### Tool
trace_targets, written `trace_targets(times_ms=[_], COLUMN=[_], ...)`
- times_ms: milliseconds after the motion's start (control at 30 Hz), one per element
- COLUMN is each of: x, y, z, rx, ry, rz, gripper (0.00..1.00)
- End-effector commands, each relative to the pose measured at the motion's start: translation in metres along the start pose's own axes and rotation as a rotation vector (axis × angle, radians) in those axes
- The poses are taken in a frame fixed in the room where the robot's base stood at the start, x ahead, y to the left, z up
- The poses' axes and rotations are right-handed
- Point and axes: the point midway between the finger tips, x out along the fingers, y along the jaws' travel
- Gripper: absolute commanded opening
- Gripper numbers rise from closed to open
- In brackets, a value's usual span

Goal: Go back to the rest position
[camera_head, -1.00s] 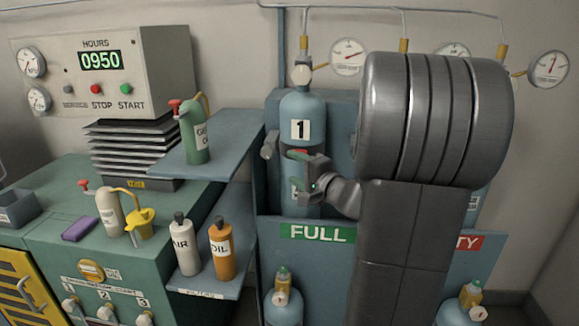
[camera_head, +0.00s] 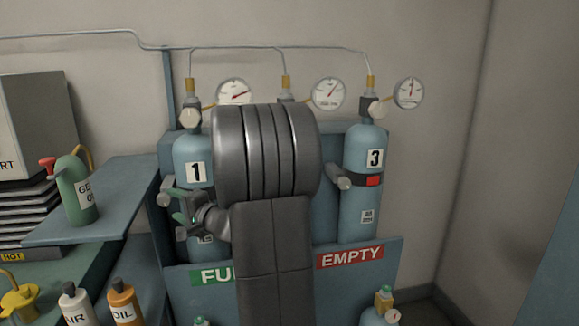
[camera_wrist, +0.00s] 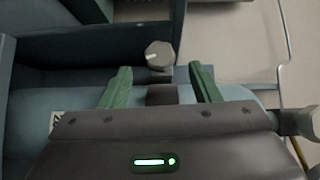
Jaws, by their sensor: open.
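My gripper (camera_head: 184,207) is in front of the lower part of the blue cylinder marked 1 (camera_head: 194,150) in the head view. Its jaws are spread and point left. In the wrist view its two green fingers (camera_wrist: 158,72) stand wide apart with nothing held between them. Behind them a blue-grey cylinder body (camera_wrist: 228,97) lies across the picture, with a dark band and a grey knob (camera_wrist: 159,54). I cannot tell whether the fingers touch anything. My dark arm hides the middle of the rack.
The rack (camera_head: 330,215) holds cylinder 3 (camera_head: 362,205) at right, above an EMPTY sign (camera_head: 350,257). Gauges and thin pipes run above. A shelf (camera_head: 115,190) with a green bottle (camera_head: 75,190) juts out at left. Open floor and bare wall lie to the right.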

Motion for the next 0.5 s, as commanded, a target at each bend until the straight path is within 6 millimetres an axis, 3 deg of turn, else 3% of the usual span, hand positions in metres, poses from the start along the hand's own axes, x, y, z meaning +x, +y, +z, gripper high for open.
trace_targets(times_ms=[300,500], x=[0.061,0.065], y=[0.0,-0.002], z=[0.001,0.0], rx=[0.0,-0.015], ry=[-0.003,0.0], rz=[0.001,0.016], gripper=[0.57,0.57])
